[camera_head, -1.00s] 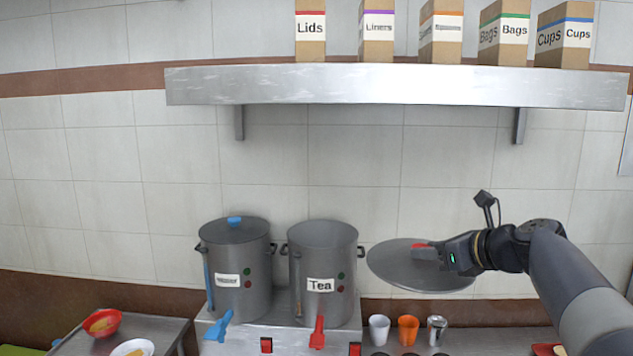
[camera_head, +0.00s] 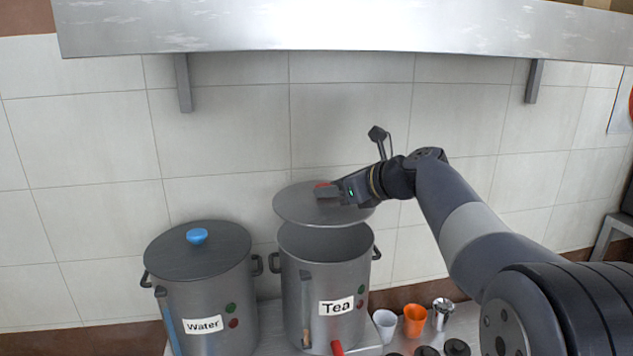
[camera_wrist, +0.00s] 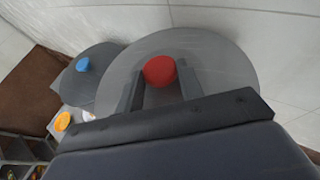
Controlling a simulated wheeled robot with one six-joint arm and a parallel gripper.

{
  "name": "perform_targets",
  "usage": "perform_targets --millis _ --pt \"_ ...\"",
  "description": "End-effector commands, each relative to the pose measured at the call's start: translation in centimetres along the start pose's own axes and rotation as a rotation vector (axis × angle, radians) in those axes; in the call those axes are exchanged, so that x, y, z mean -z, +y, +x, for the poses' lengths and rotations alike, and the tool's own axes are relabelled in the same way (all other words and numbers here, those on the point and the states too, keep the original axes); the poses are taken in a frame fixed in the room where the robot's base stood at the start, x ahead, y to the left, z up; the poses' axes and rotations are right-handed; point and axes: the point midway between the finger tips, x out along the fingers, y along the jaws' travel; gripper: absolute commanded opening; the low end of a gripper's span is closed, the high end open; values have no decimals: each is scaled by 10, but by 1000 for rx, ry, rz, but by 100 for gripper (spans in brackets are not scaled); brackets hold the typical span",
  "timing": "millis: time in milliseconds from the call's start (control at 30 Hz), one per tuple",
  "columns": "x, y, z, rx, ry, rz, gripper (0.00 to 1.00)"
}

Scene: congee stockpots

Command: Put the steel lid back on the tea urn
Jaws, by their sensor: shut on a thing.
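The tea urn (camera_head: 322,285) is a steel pot labelled "Tea" and stands upright with its mouth open. The round steel lid (camera_head: 300,208) is held in the air above it, apart from its rim, and covers the back of the mouth from sight. In the wrist view the lid (camera_wrist: 225,75) has a red knob (camera_wrist: 159,70) between my two fingers. My gripper (camera_head: 327,191) is shut on that knob, coming in from the right. The lid looks close to level. The wrist view does not show the tea urn's mouth.
The water urn (camera_head: 200,290) stands left of the tea urn with its own blue-knobbed lid on. A white cup (camera_head: 384,325), an orange cup (camera_head: 414,320) and a metal cup (camera_head: 442,313) stand to the right. A steel shelf (camera_head: 350,28) runs above along the tiled wall.

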Motion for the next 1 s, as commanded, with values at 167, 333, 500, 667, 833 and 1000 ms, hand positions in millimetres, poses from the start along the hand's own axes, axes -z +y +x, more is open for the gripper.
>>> perform_targets --millis 167,333,500,667,833,1000 --pt "11 0 5 0 -1 2 7" --pt "27 0 11 -1 0 4 7" --pt "45 0 19 0 0 1 7" --pt "54 0 22 0 -1 2 7" --pt "58 0 24 0 -1 0 7" --pt "59 0 24 0 -1 0 7"
